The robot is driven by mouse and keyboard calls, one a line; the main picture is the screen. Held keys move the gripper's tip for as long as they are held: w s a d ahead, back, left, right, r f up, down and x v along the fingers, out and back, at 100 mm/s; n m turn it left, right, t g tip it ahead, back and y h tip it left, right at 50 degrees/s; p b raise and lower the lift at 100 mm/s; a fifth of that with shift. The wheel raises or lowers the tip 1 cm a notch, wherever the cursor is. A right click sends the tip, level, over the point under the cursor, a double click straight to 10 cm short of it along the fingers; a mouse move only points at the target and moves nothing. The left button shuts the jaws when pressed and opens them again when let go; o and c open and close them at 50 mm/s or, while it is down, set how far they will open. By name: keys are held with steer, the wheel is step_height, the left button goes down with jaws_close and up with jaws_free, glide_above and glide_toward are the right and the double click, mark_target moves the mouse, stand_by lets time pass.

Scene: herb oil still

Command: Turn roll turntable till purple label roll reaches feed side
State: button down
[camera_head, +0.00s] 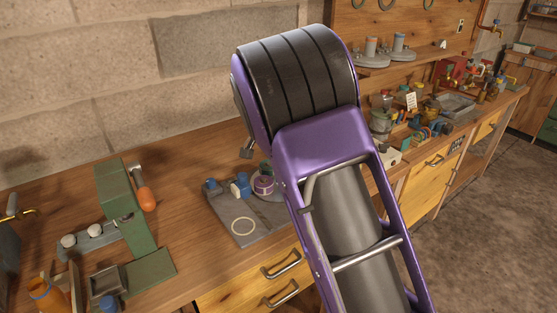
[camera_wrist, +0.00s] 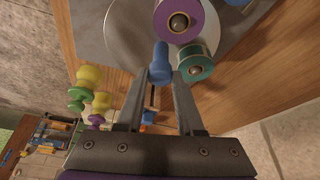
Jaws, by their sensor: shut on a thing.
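In the wrist view my gripper (camera_wrist: 162,78) is shut on an upright blue peg (camera_wrist: 160,54) at the rim of the grey turntable disc (camera_wrist: 116,35). The purple label roll (camera_wrist: 203,18) is at the top of that view, just right of the peg. A green roll (camera_wrist: 196,72) is below it, close to the right finger.
A grey base plate (camera_head: 220,208) with a pale ring (camera_head: 243,226) lies left of my arm, with blue pieces (camera_head: 240,185) behind the ring. A green press-like stand (camera_head: 125,205) and an orange-handled tool (camera_head: 146,198) are further left. Bare bench lies between.

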steer(key=shift+m, duration=0.3)
stand_by(0.5)
steer(key=c, duration=0.5)
jaws_free()
steer(key=shift+c, duration=0.2)
steer(key=p+v, duration=0.1)
steer(key=v, duration=1.6)
steer(key=shift+a+r+p, duration=0.2)
steer(key=shift+p, duration=0.15)
steer(key=shift+s, duration=0.15)
